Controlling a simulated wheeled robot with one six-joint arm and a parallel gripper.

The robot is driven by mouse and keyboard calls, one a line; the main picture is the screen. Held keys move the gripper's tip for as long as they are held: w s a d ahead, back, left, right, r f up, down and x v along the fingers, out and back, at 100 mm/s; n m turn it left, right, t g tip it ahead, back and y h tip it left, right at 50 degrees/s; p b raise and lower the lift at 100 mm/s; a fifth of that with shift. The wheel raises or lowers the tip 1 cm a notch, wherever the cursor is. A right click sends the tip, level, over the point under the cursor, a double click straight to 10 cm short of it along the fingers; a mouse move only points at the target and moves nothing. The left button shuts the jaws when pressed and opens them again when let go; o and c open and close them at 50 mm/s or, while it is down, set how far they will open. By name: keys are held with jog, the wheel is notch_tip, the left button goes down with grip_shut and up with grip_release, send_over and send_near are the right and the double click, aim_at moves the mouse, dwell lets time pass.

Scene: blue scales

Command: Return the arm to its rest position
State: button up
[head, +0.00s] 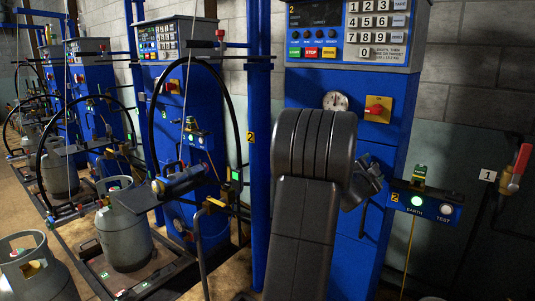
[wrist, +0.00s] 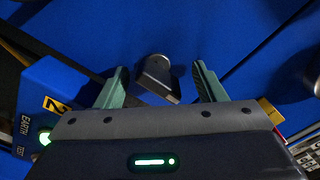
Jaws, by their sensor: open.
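My arm (head: 312,150) rises in the middle of the head view in front of a blue scale cabinet (head: 395,115). A small dark part of my own arm's end shows to its right; the fingers are hidden there. In the wrist view my gripper (wrist: 160,88) is open, with its two green-grey fingers well apart. A dark grey block with a rounded end (wrist: 157,80) shows between the fingers, in front of the blue panel. It does not appear to touch either finger; I cannot tell its depth.
A blue earth/test box (head: 425,205) sits right of my arm and shows at left in the wrist view (wrist: 45,110). A red-handled valve (head: 517,168) is at far right. A blue post (head: 259,150) and a gas cylinder (head: 125,235) on a scale stand left.

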jog(key=n+p, duration=0.6)
jog(key=shift+a+r+n+p, duration=0.1)
jog(key=shift+r+n+p, duration=0.1)
jog(key=shift+n+p, duration=0.2)
jog(key=shift+w+f+n+p, duration=0.1)
jog(key=shift+f+n+p, duration=0.1)
jog(key=shift+n+p, duration=0.95)
jog(key=shift+a+f, duration=0.1)
